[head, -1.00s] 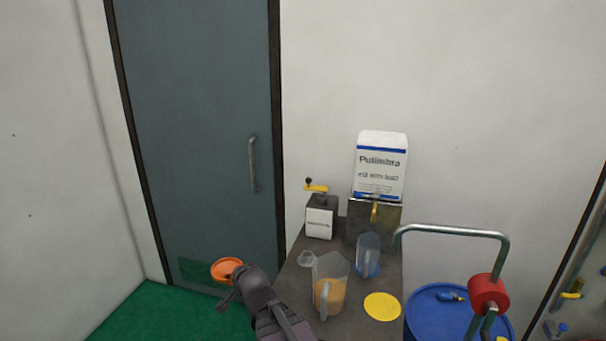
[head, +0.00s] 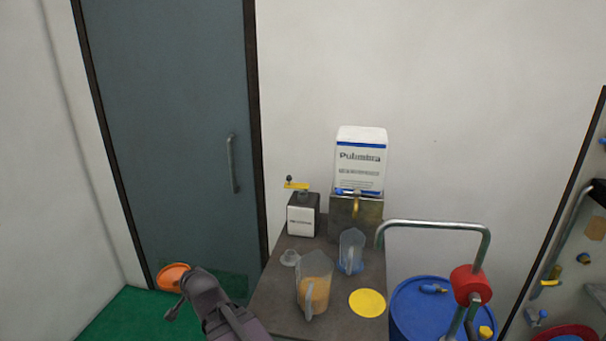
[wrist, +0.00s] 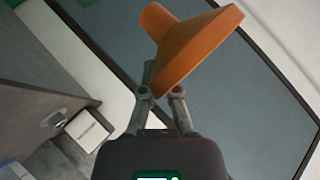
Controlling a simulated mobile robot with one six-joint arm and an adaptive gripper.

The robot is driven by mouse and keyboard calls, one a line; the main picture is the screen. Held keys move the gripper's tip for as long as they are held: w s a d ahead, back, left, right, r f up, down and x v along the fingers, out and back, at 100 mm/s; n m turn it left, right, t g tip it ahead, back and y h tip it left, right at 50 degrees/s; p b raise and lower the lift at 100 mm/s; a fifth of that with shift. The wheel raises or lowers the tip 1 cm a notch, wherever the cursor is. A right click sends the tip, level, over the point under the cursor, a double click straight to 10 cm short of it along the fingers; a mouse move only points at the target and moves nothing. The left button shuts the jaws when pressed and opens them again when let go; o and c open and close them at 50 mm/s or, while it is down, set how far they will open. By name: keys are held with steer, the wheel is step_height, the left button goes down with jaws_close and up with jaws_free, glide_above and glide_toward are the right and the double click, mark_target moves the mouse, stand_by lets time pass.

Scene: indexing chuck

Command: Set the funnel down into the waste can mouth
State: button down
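My gripper (wrist: 163,98) is shut on the orange funnel (wrist: 195,45), gripping it near its wide cone in the wrist view. The funnel is tilted, with its wide rim toward the right and its narrow spout up and left. In the head view the funnel (head: 173,277) shows as an orange disc at the lower left, in front of the door, with my gripper (head: 186,291) at its right edge. It is held left of the bench, clear of it. I cannot make out a waste can in either view.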

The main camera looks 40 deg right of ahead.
steer(key=shift+d, duration=0.1)
steer(key=w+d+r+m+g+h+p, duration=0.2)
steer(key=w+d+r+m+h+p, duration=0.15)
steer(key=d, duration=0.85)
steer(key=w+d+r+m+g+h+p, duration=0.25)
steer(key=w+d+m+p, duration=0.2)
steer(key=d, duration=0.75)
steer(key=w+d+r+m+g+h+p, duration=0.25)
steer(key=w+d+r+m+h, duration=0.2)
steer(key=d, duration=0.75)
steer(key=d+r+m+g+h+p, duration=0.1)
steer(key=d+r+m+g+p, duration=0.2)
steer(key=d, duration=1.1)
steer(key=shift+s+m+g+p, duration=0.25)
steer(key=shift+m+g+p, duration=0.1)
steer(key=shift+m, duration=0.3)
steer(key=shift+f, duration=0.1)
steer(key=shift+f+b, duration=2.4)
steer(key=shift+b, duration=0.25)
steer(key=shift+a+f+b, duration=0.1)
steer(key=shift+f+b, duration=1.6)
steer(key=c, duration=0.7)
jaws_free()
